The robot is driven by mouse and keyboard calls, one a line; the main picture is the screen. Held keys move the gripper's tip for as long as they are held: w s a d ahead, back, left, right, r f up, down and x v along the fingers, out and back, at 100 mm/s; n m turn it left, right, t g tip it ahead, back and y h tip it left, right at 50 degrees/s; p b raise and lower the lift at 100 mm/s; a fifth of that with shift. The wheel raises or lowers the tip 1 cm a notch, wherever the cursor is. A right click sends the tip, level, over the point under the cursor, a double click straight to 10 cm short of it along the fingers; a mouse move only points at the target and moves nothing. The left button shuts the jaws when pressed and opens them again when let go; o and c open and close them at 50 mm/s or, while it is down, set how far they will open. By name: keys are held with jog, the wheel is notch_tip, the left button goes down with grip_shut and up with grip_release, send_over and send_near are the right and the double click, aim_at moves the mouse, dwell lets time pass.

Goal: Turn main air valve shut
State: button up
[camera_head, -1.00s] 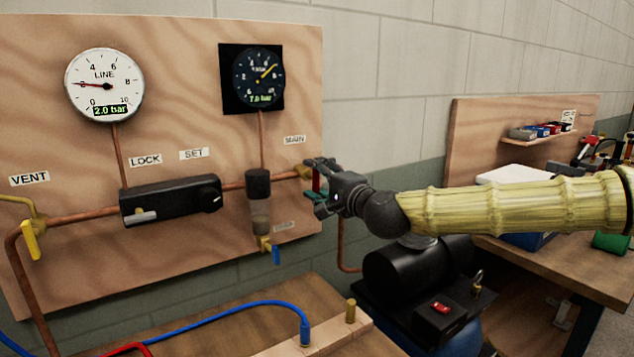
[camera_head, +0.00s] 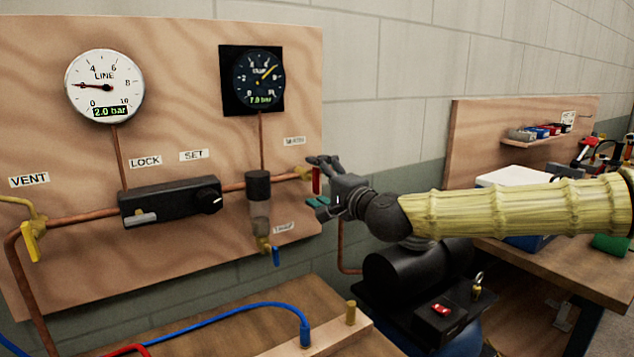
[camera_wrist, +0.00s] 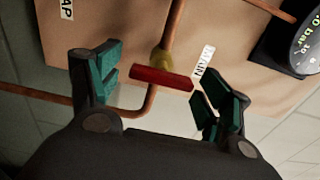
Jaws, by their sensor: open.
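The main air valve's red handle (camera_head: 316,181) is at the right edge of the plywood panel, under a small MAIN label (camera_head: 294,141). In the head view the handle points down, across the copper pipe. In the wrist view the red handle (camera_wrist: 162,78) lies between the finger pads, with the brass valve body (camera_wrist: 163,58) behind it. My gripper (camera_head: 320,181) is open, with its green-padded fingers on either side of the handle. In the wrist view my gripper (camera_wrist: 162,88) shows gaps at both ends of the handle, so the pads look apart from it.
The LINE gauge (camera_head: 104,86) reads 2.0 bar and the dark gauge (camera_head: 258,79) reads 7.0 bar. A black regulator block (camera_head: 165,202) and a yellow vent lever (camera_head: 30,240) are further left. A compressor (camera_head: 410,275) stands below my arm. A workbench (camera_head: 575,262) is at right.

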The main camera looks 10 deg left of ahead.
jog(key=v, duration=1.1)
jog(key=shift+s+d, duration=0.15)
jog(key=shift+d, duration=0.05)
jog(key=shift+r, duration=0.15)
